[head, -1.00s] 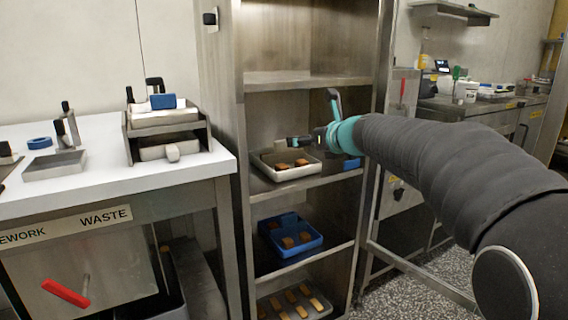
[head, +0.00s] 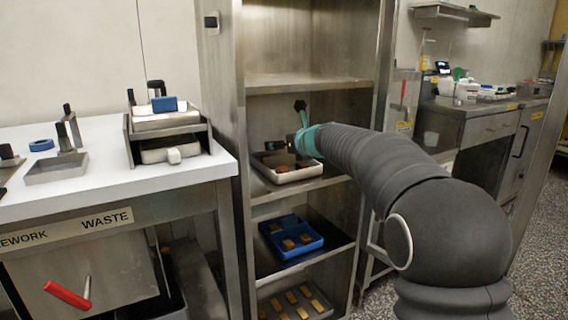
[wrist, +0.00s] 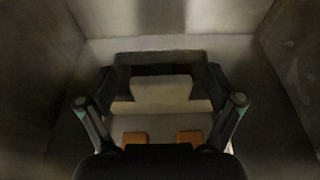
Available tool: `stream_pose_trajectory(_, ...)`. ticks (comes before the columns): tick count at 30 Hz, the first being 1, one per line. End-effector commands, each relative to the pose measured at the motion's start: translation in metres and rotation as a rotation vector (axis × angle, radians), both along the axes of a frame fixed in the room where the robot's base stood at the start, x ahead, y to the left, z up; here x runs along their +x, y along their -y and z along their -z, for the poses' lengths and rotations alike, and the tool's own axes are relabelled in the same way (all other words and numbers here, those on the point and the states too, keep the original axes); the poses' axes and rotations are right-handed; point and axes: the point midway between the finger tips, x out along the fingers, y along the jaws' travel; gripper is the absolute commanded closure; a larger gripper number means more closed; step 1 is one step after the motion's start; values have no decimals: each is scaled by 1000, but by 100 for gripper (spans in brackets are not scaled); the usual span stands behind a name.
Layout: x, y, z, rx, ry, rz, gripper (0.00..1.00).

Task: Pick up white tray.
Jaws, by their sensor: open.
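The white tray (head: 297,175) sits on the middle shelf of the steel rack in the head view, with brown pieces in it. My gripper (head: 284,146) is above the tray, at the end of my arm, and covers part of it. In the wrist view my gripper (wrist: 160,98) is open, with one finger at each side. A pale block-like part (wrist: 162,88) and two brown pieces (wrist: 133,137) show between and below the fingers. I cannot tell whether the fingers touch the tray.
The steel rack's side walls (head: 237,120) stand close around the shelf. A blue tray (head: 300,247) with brown pieces is on the shelf below, and another tray lies at the bottom. A white-topped bench (head: 105,180) stands left; a counter (head: 480,115) stands right.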

Motion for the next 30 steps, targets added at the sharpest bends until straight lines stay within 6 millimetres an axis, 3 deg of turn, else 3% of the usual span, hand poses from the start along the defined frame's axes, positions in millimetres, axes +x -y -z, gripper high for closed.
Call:
stream_pose_trajectory(8, 2, -1, 1, 0, 0, 0, 11)
stream_pose_trajectory(18, 1, -1, 1, 0, 0, 0, 96)
stream_pose_trajectory(19, 1, -1, 1, 0, 0, 0, 100)
stream_pose_trajectory(30, 1, -1, -3, 1, 1, 0, 100)
